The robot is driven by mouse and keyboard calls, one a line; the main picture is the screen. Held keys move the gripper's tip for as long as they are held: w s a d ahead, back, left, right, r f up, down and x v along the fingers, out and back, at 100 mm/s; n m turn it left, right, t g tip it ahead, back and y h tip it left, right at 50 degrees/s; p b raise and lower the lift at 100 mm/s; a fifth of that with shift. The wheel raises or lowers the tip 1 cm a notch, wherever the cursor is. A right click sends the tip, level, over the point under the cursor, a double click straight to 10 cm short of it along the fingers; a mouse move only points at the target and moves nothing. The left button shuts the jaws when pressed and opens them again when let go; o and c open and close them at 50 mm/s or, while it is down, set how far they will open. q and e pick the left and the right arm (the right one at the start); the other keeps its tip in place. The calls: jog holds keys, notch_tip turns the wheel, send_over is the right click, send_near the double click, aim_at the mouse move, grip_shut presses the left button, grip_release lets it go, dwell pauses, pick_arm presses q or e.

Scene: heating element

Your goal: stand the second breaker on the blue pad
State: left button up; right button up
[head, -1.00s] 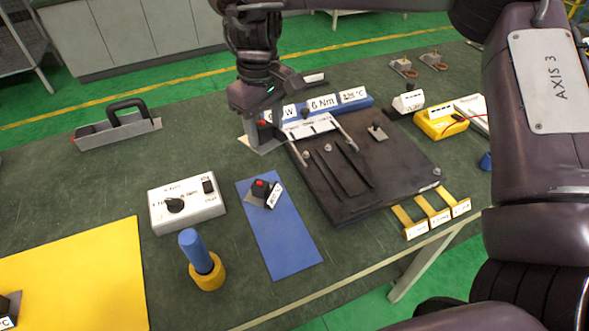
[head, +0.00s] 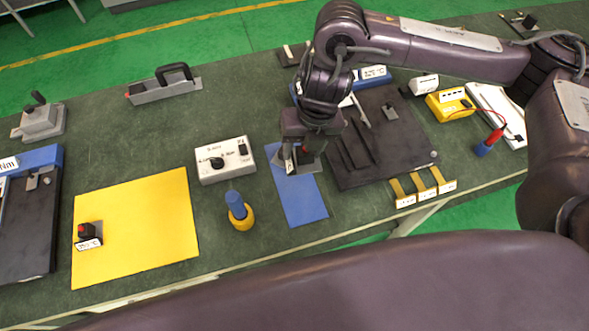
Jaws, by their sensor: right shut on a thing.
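The blue pad (head: 303,202) lies on the green bench, its lower part bare. My right gripper (head: 301,160) points down over the pad's upper end, shut on a small dark breaker with a grey base, largely hidden by the jaws. A white label and a dark block with a hint of red show there; I cannot tell whether these belong to one breaker or two, nor whether the base touches the pad. Another breaker (head: 87,232), with a red button and a white label, stands on the yellow pad (head: 140,220). My left gripper is out of view.
A white control box (head: 225,160) and a blue-handled tool in a yellow ring (head: 239,212) stand left of the blue pad. A dark board (head: 375,150) lies close on its right, with yellow labelled strips (head: 422,190) in front. A black-handled grey tool (head: 165,88) lies further back.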

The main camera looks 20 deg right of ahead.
jog(key=shift+s+r+n, duration=0.2)
jog(key=shift+r+n, duration=0.15)
jog(key=shift+n, duration=0.15)
jog(key=shift+f, duration=0.15)
jog(key=shift+n, duration=0.3)
notch_tip(320, 180, down, 15)
jog(key=b, duration=0.2)
jog(key=shift+s+a+f+b, duration=0.1)
jog(key=shift+b, duration=0.3)
jog(key=shift+f+b, duration=0.5)
jog(key=shift+f, duration=1.8)
jog(key=o, duration=1.5)
jog(key=shift+f, duration=0.1)
